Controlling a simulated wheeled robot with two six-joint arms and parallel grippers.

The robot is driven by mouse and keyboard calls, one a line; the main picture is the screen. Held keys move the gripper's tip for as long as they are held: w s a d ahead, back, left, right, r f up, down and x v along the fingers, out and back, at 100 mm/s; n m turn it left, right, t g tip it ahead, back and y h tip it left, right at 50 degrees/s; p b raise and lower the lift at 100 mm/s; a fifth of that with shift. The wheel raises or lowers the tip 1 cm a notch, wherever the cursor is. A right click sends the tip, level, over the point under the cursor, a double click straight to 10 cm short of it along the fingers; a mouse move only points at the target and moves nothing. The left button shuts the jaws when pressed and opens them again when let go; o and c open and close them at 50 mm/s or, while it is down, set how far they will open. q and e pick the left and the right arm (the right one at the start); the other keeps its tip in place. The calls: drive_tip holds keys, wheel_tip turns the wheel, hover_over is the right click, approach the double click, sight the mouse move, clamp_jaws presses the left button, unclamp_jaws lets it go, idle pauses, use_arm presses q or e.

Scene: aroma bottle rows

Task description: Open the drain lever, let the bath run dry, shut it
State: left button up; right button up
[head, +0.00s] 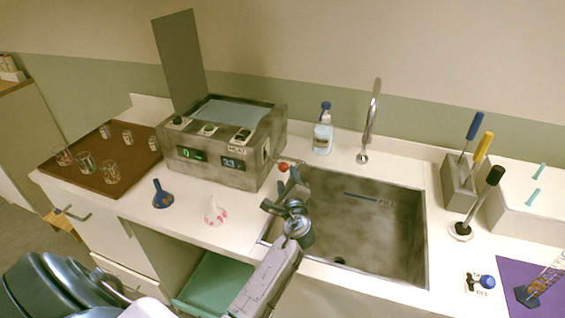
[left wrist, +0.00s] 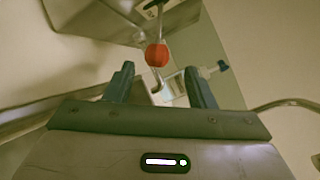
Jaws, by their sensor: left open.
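The bath (head: 212,165) is a grey metal box on the counter, with its lid raised and a pale blue surface (head: 232,112) inside. Its front has knobs and green displays. The drain lever's red ball (head: 283,167) sticks out at the bath's right side, near the sink edge. In the left wrist view the red ball (left wrist: 157,55) shows just beyond the fingertips, roughly between them, on a dark stem. My left gripper (head: 285,193) is open and empty, just in front of the ball. No contact is visible. My right gripper is not in view.
The sink (head: 370,220) lies right of the bath, with a tap (head: 371,120) and soap bottle (head: 323,130) behind. A blue funnel (head: 162,195) and pink-spotted flask (head: 214,212) stand in front of the bath. A brown tray (head: 75,174) holds several glasses.

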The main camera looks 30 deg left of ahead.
sight(283, 163)
use_arm(q)
drive_tip(key=p+x, duration=0.1)
drive_tip(key=x, duration=0.6)
drive_tip(key=shift+w+a+f+p, duration=0.1)
drive_tip(key=shift+f+p, duration=0.1)
drive_tip(key=shift+p, duration=0.1)
drive_tip(key=shift+w+a+r, duration=0.1)
drive_tip(key=shift+w+a, duration=0.35)
drive_tip(key=shift+w, duration=0.1)
drive_tip(key=shift+a, duration=0.1)
clamp_jaws()
